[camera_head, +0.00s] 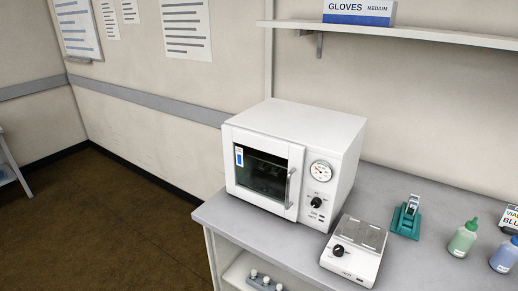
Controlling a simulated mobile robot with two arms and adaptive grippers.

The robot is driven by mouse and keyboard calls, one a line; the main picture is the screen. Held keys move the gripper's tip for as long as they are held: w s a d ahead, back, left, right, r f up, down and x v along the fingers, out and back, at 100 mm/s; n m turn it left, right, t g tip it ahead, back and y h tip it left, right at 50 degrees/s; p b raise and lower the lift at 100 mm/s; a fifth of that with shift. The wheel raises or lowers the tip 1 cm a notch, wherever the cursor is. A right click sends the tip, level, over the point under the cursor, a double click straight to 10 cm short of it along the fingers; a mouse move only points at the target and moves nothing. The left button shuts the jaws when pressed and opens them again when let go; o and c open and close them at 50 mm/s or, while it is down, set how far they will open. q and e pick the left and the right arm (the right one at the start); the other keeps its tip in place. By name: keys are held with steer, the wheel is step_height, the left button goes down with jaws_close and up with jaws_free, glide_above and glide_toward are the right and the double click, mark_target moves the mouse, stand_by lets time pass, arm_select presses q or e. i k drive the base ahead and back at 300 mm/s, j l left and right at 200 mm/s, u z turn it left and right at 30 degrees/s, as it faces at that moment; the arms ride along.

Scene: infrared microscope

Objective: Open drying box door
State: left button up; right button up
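The drying box (310,128) is a white cabinet on the left end of the grey bench. Its door (262,203) is shut and has a dark window (262,172) with a blue and white label at its upper left. A vertical metal handle (289,188) is on the right side of the door. To the right of the handle are a round gauge (321,170) and a black knob (316,202). Neither of my grippers is in the head view.
A white device with a black knob (351,268) stands on the bench (240,228) close in front of the box's right side. A teal holder (406,219), a green bottle (463,240) and a blue bottle (504,257) stand farther right. A shelf (420,33) hangs above. The floor at left is clear.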

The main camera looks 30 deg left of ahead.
mark_target(295, 153)
steer(key=u, duration=0.9)
